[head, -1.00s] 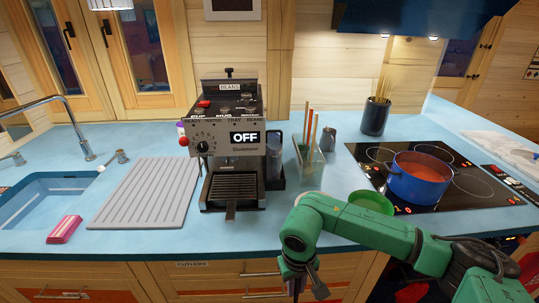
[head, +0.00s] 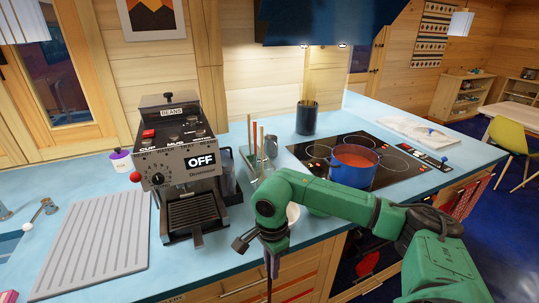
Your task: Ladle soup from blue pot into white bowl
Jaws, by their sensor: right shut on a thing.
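The blue pot (head: 344,176) stands on the black hob at the right of the counter in the head view, with red-orange soup (head: 356,155) inside. A small white bowl (head: 293,211) shows in part behind my right arm, near the counter's front edge. My right gripper (head: 267,257) points down in front of the counter edge, left of the pot and apart from it. It is shut on a thin dark object, of which little shows; I cannot tell whether it is the ladle. My left gripper is out of view.
A coffee machine (head: 183,170) reading OFF and a grey ribbed drainboard (head: 95,240) stand on the left. A utensil holder (head: 262,160) is behind my arm. A dark vase (head: 306,118) stands behind the hob.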

